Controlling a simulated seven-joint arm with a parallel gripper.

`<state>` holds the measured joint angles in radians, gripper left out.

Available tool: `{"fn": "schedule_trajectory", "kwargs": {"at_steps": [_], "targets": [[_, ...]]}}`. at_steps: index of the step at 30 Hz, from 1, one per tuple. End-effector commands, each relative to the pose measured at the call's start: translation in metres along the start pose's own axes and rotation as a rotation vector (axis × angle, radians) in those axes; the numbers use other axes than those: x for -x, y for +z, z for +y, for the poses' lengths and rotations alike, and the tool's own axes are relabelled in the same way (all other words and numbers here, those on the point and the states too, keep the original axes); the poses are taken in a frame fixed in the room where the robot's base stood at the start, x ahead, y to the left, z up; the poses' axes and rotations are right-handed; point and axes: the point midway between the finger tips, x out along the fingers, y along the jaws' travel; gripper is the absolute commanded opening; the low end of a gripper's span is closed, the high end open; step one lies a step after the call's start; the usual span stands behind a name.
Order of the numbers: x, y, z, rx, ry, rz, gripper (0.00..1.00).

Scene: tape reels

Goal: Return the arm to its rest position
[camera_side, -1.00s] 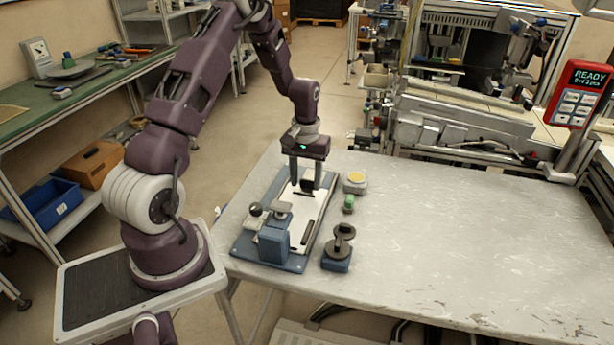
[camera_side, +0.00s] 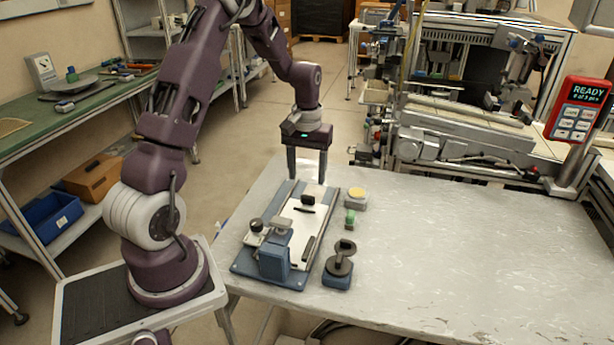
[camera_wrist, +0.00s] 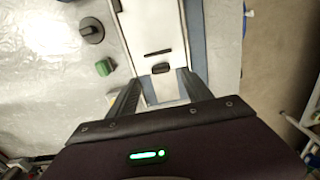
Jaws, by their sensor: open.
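My gripper (camera_side: 307,178) is open and empty. It hangs upright above the far end of the blue fixture (camera_side: 243,268), apart from it. The fixture carries a white plate (camera_side: 298,232) with a small black block (camera_side: 308,200) and dark slots or bars on it. In the wrist view my two fingers (camera_wrist: 163,88) stand apart, with the black block (camera_wrist: 161,68) showing between and beyond them. The far side of the block is partly unclear.
Right of the fixture are a yellow-topped holder (camera_side: 356,194), a small green block (camera_side: 350,218) and a dark reel on a blue base (camera_side: 338,272). The table's right side (camera_side: 460,250) is bare. A red display box (camera_side: 579,108) reading READY stands at the right.

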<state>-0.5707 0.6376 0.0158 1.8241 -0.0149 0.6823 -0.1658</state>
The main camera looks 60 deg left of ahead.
Motion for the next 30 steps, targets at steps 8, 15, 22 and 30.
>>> {"fn": "schedule_trajectory", "kwargs": {"at_steps": [8, 15, 22, 30], "targets": [[0.081, 0.047, 0.036, -0.153, 0.027, 0.104, 0.58], [0.187, 0.203, 0.053, -0.501, 0.108, 0.317, 0.58], [0.195, 0.297, 0.024, -0.717, 0.176, 0.45, 0.58], [0.193, 0.308, 0.018, -0.749, 0.186, 0.469, 0.58]]}}
